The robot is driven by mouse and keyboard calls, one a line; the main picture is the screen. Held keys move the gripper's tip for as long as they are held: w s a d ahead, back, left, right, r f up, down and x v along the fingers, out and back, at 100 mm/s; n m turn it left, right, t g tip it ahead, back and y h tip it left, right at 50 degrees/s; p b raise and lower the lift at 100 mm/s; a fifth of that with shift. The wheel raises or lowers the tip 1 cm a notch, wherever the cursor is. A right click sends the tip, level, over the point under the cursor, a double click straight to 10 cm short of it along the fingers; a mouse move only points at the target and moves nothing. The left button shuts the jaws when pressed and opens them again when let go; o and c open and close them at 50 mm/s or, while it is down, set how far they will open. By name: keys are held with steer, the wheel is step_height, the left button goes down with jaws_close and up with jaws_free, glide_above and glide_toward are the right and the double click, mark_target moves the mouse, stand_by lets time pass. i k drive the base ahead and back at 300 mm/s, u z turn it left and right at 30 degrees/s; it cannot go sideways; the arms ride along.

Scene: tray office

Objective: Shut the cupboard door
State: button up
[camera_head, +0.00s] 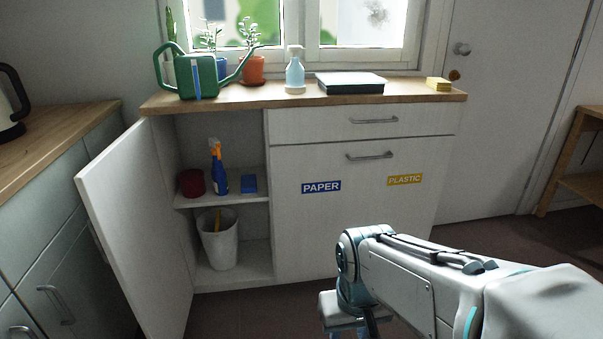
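The white cupboard door (138,225) stands wide open at the left of the cupboard (340,225). It is hinged at the cupboard's left side, and its free edge points towards me and to the left. A bit of its handle shows behind that edge; its lower end runs out of view. My gripper (350,332) is at the bottom of the view, right of the door and apart from it, in front of the cupboard. It points downward and its fingertips are cut off, so I cannot tell whether it is open or shut.
The open compartment holds a red pot (191,182), a blue spray bottle (219,172), a blue box (249,184) and a white bin (219,246), all inside. Left cabinets (50,225) stand close behind the door. Floor (255,312) shows between door and gripper.

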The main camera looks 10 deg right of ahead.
mark_target(131, 224)
steer(key=z, duration=0.05)
steer(key=i, duration=0.5)
steer(key=z, duration=1.35)
steer(key=k, duration=1)
steer(key=u, duration=1.5)
